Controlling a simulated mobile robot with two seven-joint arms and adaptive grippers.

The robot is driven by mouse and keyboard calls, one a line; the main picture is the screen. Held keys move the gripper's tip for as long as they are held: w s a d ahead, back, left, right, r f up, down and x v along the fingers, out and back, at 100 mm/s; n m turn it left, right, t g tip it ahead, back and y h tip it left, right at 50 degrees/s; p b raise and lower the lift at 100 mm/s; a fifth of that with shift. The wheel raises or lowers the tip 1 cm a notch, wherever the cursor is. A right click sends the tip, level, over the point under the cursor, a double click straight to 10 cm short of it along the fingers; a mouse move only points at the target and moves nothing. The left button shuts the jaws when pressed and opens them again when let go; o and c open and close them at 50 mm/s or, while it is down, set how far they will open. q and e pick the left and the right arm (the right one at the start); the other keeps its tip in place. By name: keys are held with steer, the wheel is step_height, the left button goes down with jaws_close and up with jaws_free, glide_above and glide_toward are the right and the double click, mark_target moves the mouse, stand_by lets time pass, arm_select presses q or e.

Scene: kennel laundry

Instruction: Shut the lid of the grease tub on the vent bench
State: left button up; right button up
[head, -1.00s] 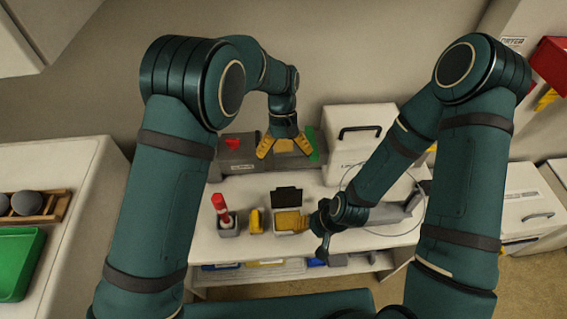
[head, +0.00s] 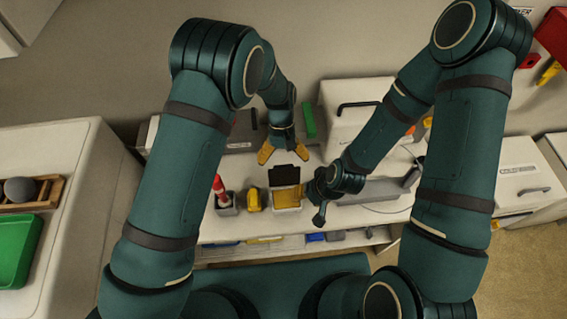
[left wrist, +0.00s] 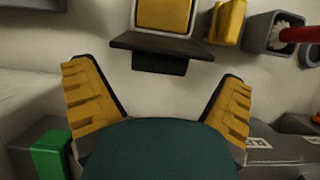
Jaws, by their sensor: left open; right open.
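The grease tub (head: 288,199) stands on the vent bench (head: 240,228), yellow inside. Its dark lid (head: 284,176) stands raised at the tub's back edge. The left wrist view also shows the tub (left wrist: 163,14) and the lid (left wrist: 160,45) ahead of the jaws. My left gripper (head: 283,159) is open and empty, pointing down just behind the lid; in the left wrist view its fingers (left wrist: 156,78) are spread, with the lid beyond them and no visible contact. My right gripper (head: 314,196) is close to the tub's right side; its fingers are mostly hidden.
A yellow object (head: 253,200) and a grey holder (head: 226,205) with a red-topped item (head: 219,187) stand left of the tub. A green block (head: 308,119) and a white case (head: 345,108) stand behind. A lower shelf holds several small boxes.

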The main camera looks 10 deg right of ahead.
arm_select(q)
steer(key=shift+x, duration=0.95)
steer(key=c, duration=1.3)
